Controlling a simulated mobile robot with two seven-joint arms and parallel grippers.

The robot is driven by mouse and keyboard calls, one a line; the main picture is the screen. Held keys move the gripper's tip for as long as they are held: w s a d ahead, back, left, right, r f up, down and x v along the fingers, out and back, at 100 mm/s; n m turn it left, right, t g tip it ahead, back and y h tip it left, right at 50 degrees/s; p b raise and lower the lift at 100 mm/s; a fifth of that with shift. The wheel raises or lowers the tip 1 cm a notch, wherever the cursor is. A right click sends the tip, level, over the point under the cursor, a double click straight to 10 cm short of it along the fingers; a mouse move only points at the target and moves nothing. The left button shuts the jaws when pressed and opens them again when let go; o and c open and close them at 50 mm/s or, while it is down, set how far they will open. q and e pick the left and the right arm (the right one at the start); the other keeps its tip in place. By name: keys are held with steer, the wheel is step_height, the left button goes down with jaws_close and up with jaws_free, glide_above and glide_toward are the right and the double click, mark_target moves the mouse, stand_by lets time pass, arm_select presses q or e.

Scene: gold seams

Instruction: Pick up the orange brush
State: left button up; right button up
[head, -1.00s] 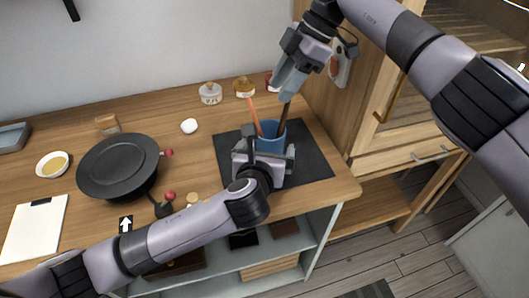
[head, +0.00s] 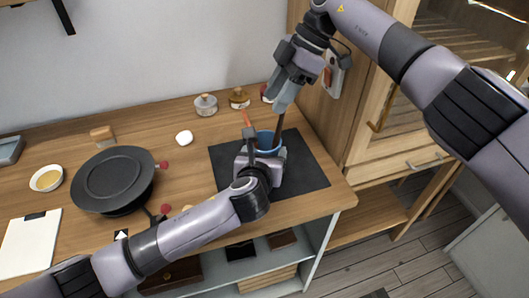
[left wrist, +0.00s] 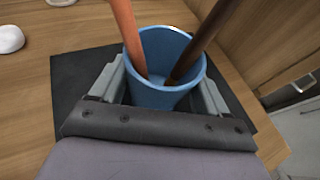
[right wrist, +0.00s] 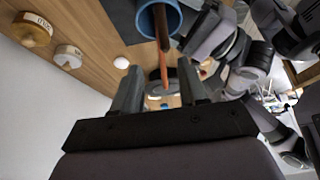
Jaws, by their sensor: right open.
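The orange brush (head: 247,119) stands tilted in a blue cup (head: 266,136), its handle upward. A dark brown handle (head: 281,124) stands in the same cup, to the right. Both handles show in the left wrist view, the orange brush (left wrist: 126,38) at left. The lower ends are hidden in the cup. My left gripper (head: 264,150) is shut on the cup, one finger on each side. My right gripper (head: 281,104) is open above the cup, by the top of the brown handle. In the right wrist view the orange brush (right wrist: 164,68) shows between its fingers, with no visible grip.
The cup stands on a dark mat (head: 305,175) near the counter's right end. Small jars (head: 206,105) stand behind. A wooden cabinet (head: 365,110) rises at right.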

steer(key=shift+c, duration=0.2)
stand_by(0.3)
steer(key=h, duration=0.1)
glide_toward(247, 121)
steer(key=shift+m+t, duration=0.4)
steer(key=x, duration=1)
steer(key=shift+s+f, duration=0.1)
steer(key=shift+f, duration=0.1)
jaws_close()
